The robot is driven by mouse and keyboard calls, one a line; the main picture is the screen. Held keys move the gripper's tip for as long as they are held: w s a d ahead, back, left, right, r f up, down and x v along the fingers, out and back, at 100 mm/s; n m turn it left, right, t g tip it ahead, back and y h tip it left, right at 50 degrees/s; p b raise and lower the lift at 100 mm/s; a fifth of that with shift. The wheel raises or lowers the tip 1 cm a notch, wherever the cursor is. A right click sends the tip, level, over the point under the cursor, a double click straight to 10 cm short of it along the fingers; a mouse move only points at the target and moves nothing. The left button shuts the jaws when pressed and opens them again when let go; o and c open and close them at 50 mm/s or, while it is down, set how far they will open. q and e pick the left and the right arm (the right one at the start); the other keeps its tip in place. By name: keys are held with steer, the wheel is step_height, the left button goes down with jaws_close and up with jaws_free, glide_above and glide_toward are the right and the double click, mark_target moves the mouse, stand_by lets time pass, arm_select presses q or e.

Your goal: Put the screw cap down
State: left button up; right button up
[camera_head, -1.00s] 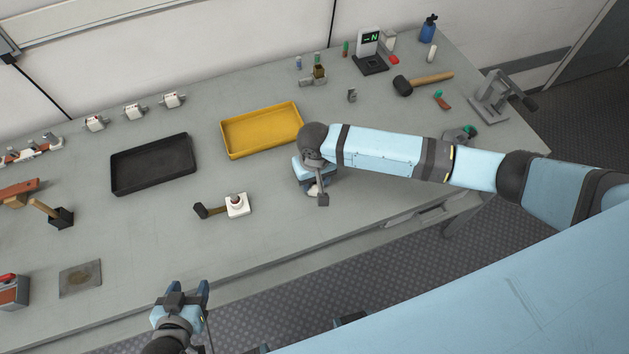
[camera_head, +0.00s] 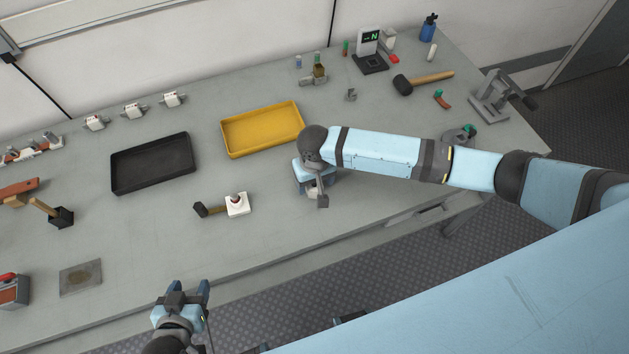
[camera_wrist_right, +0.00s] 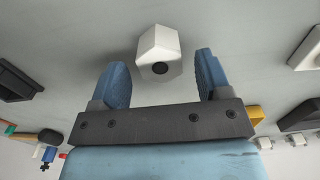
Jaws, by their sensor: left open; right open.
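The screw cap (camera_wrist_right: 158,52) is a white faceted piece with a dark round hole, seen in the right wrist view between and just beyond the fingertips. A gap shows on both sides of it. My right gripper (camera_wrist_right: 160,76) is open around it, with blue fingers apart. In the head view the cap (camera_head: 312,190) shows as a small pale patch on the table, mostly hidden under my right wrist.
A yellow tray (camera_head: 230,147) and a black tray (camera_head: 117,183) lie behind. Front middle table is clear.

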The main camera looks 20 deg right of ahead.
step_height(320, 180, up, 12)
steer(key=s+a+f+n+t+y, duration=0.2)
steer(key=s+a+f+t+y, duration=0.2)
steer(key=s+a+f+y, duration=0.25)
steer(key=s+d+f+t, duration=0.1)
steer(key=s+t, duration=0.1)
steer(key=s+d+f+t+h, duration=0.1)
steer(key=s+d+f+t, duration=0.1)
steer(key=shift+d, duration=0.2)
steer(key=s+d+f+t+h, duration=0.1)
steer(key=s+d+t+h, duration=0.1)
steer(key=s+d, duration=0.4)
steer(key=shift+s+d+f+n+t, duration=0.3)
steer(key=shift+s+d+n+t, duration=0.15)
steer(key=shift+d, duration=0.3)
steer(key=shift+d+r+p, duration=0.1)
steer(key=shift+r+p, duration=0.65)
